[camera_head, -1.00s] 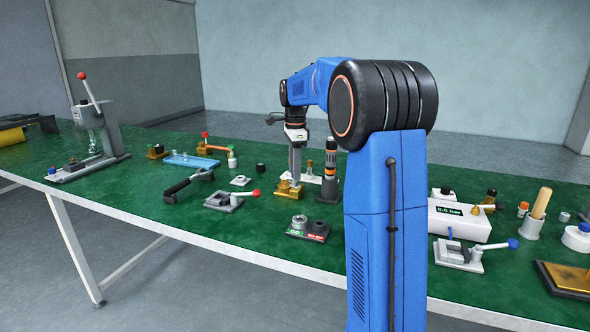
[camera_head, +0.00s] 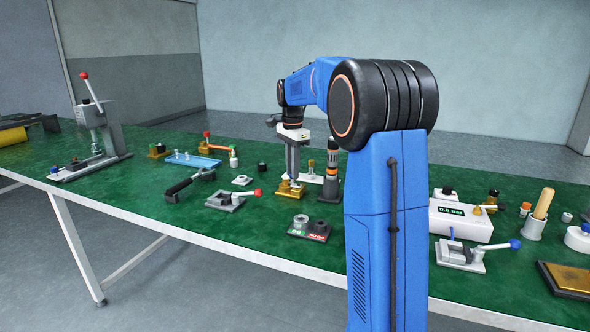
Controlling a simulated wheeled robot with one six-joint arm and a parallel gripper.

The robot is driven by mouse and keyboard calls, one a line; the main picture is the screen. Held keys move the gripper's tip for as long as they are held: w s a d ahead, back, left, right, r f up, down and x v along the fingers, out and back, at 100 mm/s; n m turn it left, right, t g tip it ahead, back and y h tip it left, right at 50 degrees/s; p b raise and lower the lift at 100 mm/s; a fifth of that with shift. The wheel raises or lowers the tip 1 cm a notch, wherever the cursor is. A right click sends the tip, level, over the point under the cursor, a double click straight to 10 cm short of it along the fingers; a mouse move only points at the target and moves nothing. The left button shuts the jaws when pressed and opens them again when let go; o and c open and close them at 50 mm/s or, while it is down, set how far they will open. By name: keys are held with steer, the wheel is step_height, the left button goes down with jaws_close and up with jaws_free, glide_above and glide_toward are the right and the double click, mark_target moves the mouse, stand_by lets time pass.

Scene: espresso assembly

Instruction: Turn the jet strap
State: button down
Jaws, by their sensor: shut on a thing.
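My gripper (camera_head: 292,178) points straight down, with its fingertips at a small brass-coloured block (camera_head: 290,190) on the green table. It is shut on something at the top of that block. The held piece is mostly hidden by the fingers and too small to make out, so I cannot tell whether it is the jet strap or how it is turned.
A black and orange tool (camera_head: 331,172) stands close to the right of my gripper. A grey clamp with a red knob (camera_head: 232,199) and a go/no-go gauge block (camera_head: 309,229) lie in front. A blue tray (camera_head: 193,160) lies farther left. Bare green table (camera_head: 130,205) shows at the front left.

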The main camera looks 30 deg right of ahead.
steer(key=shift+a+n, duration=0.1)
steer(key=shift+n, duration=0.2)
steer(key=c, duration=1.6)
jaws_free()
steer(key=shift+c, duration=0.2)
step_height(320, 180, up, 18)
steer(key=shift+f, duration=0.25)
